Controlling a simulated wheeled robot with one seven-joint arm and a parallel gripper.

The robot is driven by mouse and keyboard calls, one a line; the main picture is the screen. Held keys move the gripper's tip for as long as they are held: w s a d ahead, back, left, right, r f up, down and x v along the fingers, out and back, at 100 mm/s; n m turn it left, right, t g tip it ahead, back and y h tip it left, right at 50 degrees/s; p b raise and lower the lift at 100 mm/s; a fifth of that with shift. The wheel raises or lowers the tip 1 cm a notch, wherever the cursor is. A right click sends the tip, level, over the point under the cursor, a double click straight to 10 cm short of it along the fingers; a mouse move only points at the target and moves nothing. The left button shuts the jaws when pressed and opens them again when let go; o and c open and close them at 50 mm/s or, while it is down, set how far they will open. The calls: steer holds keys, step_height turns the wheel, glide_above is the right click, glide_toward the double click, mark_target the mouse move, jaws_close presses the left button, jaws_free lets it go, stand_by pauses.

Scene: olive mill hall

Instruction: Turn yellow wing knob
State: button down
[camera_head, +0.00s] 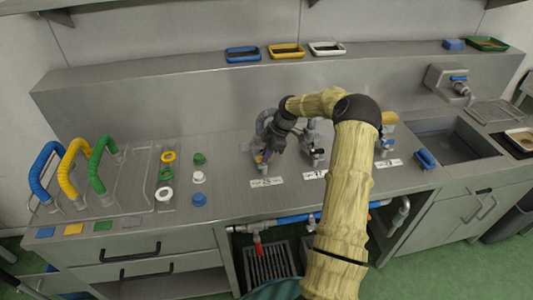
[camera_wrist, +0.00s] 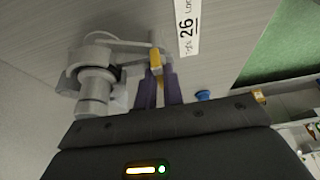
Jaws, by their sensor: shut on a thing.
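The yellow wing knob (camera_wrist: 155,58) shows in the wrist view as a small yellow piece on a grey valve fitting (camera_wrist: 97,80). The purple fingers of my gripper (camera_wrist: 158,76) are on either side of it and shut on it. Their tips hide part of the knob. In the head view my gripper (camera_head: 264,156) is at the leftmost fitting on the steel counter, just behind a white label (camera_head: 267,182). The knob is too small and too covered there to make out its angle.
Two more fittings (camera_head: 316,155) and (camera_head: 386,146) stand to the right on the counter. Blue, yellow and green hoses (camera_head: 75,165) arch at the left, near several coloured rings and caps. A sink (camera_head: 455,140) lies at the right. Trays (camera_head: 286,51) sit on the back ledge.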

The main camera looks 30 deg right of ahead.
steer(key=shift+s+f, duration=0.15)
steer(key=shift+f, duration=0.05)
steer(key=c, duration=1.6)
jaws_free()
steer(key=shift+o, duration=0.4)
steer(key=shift+r, duration=0.15)
steer(key=b+v, duration=0.2)
steer(key=v, duration=1.5)
steer(key=shift+w, duration=0.3)
steer(key=shift+o, duration=0.4)
steer(key=shift+r, duration=0.1)
